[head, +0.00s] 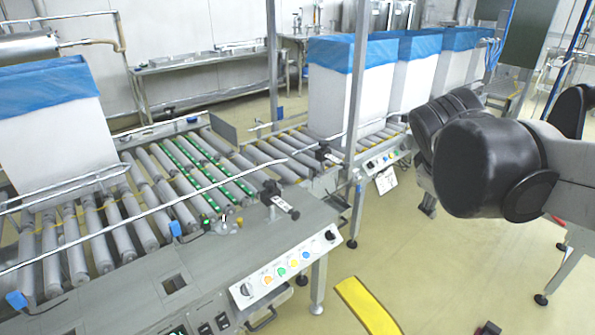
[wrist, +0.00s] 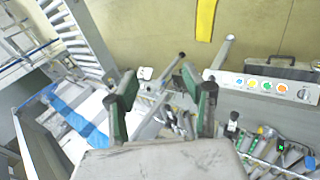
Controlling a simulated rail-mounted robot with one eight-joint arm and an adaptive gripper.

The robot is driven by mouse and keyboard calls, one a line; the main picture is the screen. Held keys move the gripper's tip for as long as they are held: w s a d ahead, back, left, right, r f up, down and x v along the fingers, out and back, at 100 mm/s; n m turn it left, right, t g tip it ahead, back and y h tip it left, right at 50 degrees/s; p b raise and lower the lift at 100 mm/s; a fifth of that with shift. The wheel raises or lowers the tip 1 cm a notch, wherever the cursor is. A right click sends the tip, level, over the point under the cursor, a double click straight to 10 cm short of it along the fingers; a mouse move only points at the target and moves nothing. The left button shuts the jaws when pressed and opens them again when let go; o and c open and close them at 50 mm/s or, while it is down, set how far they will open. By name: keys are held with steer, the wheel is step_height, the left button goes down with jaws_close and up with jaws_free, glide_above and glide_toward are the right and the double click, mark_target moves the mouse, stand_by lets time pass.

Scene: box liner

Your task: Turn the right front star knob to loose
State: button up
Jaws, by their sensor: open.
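In the head view, a dark knob-like fitting (head: 272,190) stands on a black clamp at the near right corner of the roller conveyor (head: 120,228). I cannot make out whether it is the star knob, or its setting. In the wrist view, my gripper (wrist: 165,88) has its two green-and-black fingers spread apart, with nothing held between them. A small dark upright fitting (wrist: 233,120) shows right of the fingers, apart from them. Metal bars and small parts lie behind the fingers. In the head view my black arm links are at the right; the fingers are not clearly visible.
A control panel (head: 285,265) with coloured buttons is on the conveyor's front; it also shows in the wrist view (wrist: 265,85). White boxes with blue liners (head: 50,130) stand on the rollers. A yellow strip (head: 366,306) lies on the open floor at right.

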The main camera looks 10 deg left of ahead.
steer(key=w+a+f+n+t+h+b, duration=0.1)
steer(key=w+a+f+n+h+b, duration=0.15)
steer(key=w+a+n, duration=0.6)
steer(key=n+t+h+b, duration=0.3)
steer(key=n+t+h, duration=0.1)
steer(key=n, duration=0.3)
glide_above(270, 186)
steer(key=s+d, duration=0.2)
steer(key=d, duration=0.4)
step_height(270, 186, down, 10)
steer(key=s+a+f+n+t+b, duration=0.1)
steer(key=s+a+f+n+t, duration=0.1)
steer(key=a+f, duration=0.35)
steer(key=s+a+f+n+t+b, duration=0.1)
steer(key=s+a+f, duration=0.1)
steer(key=a, duration=0.6)
steer(key=d+b+x, duration=0.1)
steer(key=b+x, duration=0.1)
steer(key=x, duration=1.1)
steer(key=shift+h, duration=0.45)
steer(key=shift+d+r, duration=0.1)
steer(key=shift+r, duration=0.05)
jaws_close()
